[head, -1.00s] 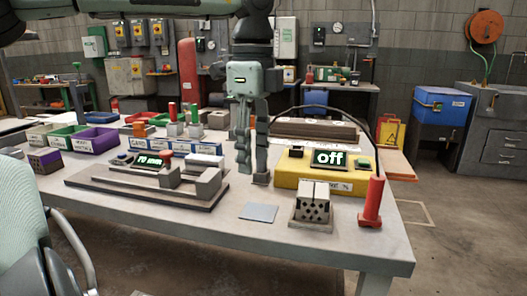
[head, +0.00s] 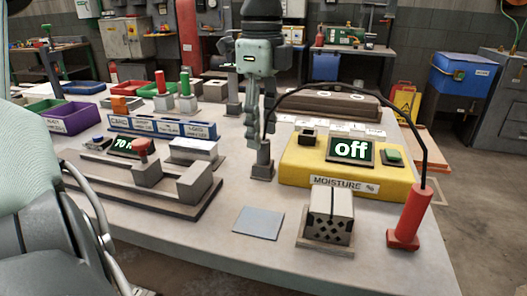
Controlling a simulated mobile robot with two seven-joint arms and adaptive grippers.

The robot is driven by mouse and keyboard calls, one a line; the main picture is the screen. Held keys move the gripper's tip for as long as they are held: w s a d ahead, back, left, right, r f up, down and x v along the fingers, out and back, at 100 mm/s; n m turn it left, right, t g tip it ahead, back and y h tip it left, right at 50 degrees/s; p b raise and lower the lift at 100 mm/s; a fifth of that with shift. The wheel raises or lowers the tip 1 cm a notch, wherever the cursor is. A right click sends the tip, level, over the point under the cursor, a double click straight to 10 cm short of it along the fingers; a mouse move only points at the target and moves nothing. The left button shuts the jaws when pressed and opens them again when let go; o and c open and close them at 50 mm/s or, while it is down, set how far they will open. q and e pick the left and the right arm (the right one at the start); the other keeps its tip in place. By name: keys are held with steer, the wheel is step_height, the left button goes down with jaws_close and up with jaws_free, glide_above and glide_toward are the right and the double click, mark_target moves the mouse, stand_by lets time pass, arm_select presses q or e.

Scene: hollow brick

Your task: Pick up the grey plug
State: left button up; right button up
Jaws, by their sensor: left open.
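A small grey plug (head: 264,154) stands upright in a dark grey block on the table, left of the yellow moisture meter (head: 312,180). My left gripper (head: 260,143) points straight down from above in the head view. Its fingers are open and its tips are close to the top of the plug. The fingers overlap the plug, so I cannot tell whether they touch it. My right gripper is not in view.
A grey brick with holes (head: 332,217) sits on a small tray at the front. A flat grey plate (head: 258,223) lies left of it. A grey fixture with a red button (head: 142,146) stands at the left, and a blue labelled rack (head: 160,126) behind it.

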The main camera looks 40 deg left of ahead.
mark_target(264, 140)
arm_select(q)
steer(key=f, duration=0.4)
steer(key=shift+w+f, duration=0.1)
steer(key=shift+w, duration=0.1)
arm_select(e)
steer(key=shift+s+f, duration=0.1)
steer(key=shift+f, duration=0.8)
arm_select(q)
steer(key=shift+c, duration=0.5)
jaws_close()
